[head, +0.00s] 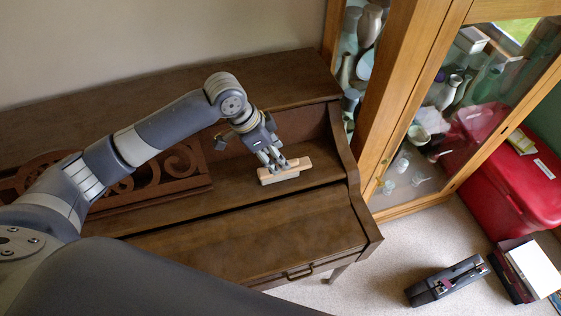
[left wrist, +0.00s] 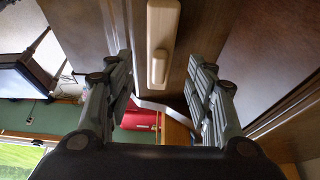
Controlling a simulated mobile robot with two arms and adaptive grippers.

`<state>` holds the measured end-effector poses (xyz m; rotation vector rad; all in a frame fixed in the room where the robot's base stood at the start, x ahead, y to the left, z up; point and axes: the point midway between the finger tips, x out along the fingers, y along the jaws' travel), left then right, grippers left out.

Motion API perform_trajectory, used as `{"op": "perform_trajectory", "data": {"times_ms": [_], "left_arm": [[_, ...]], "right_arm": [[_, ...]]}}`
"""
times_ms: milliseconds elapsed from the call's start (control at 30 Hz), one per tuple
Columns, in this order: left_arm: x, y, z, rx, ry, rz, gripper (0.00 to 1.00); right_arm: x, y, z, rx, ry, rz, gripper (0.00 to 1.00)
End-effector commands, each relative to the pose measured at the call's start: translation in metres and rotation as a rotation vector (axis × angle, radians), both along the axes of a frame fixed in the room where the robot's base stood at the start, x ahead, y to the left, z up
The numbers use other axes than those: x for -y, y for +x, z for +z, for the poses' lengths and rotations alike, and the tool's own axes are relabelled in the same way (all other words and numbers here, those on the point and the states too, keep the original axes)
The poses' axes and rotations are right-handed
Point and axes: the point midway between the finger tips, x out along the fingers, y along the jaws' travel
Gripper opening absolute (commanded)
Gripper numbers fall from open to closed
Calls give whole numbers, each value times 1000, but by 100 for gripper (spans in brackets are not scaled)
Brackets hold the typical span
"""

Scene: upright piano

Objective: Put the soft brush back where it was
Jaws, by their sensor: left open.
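The soft brush (head: 287,173) is a pale wooden block with a raised grip and a light underside. It lies on the dark wooden shelf of the upright piano (head: 235,187), near its right end. My left gripper (head: 272,160) is directly at the brush, its fingers pointing down over it and hiding part of its top. In the left wrist view the brush (left wrist: 164,22) shows in the gap between the spread fingers of my left gripper (left wrist: 160,66). I see no finger clearly touching it. My right gripper is not in view.
A carved music stand (head: 160,175) is left on the piano. The piano's raised right side (head: 345,150) borders the shelf. A glass-fronted wooden cabinet (head: 405,100) stands close at the right. A black case (head: 447,280) and books (head: 525,272) lie on the carpet.

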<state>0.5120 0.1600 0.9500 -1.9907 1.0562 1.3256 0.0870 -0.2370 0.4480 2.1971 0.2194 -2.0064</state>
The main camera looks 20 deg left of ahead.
Motion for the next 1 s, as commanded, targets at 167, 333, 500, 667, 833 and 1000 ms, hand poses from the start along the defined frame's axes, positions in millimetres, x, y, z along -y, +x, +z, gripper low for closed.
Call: {"op": "perform_trajectory", "data": {"times_ms": [167, 333, 500, 667, 833, 1000], "left_arm": [[-12, -8, 34, 3, 1, -1, 50], [-19, -13, 55, 0, 1, 0, 50], [-21, -15, 62, -1, -1, 0, 50], [-21, -15, 62, -1, -1, 0, 50], [-21, -15, 62, -1, 0, 0, 50], [-21, -15, 62, -1, 0, 0, 50]], "right_arm": [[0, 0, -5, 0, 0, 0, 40], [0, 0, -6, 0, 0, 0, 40], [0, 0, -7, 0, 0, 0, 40], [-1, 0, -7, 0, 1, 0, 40], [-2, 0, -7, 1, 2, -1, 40], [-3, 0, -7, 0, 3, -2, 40]]}}
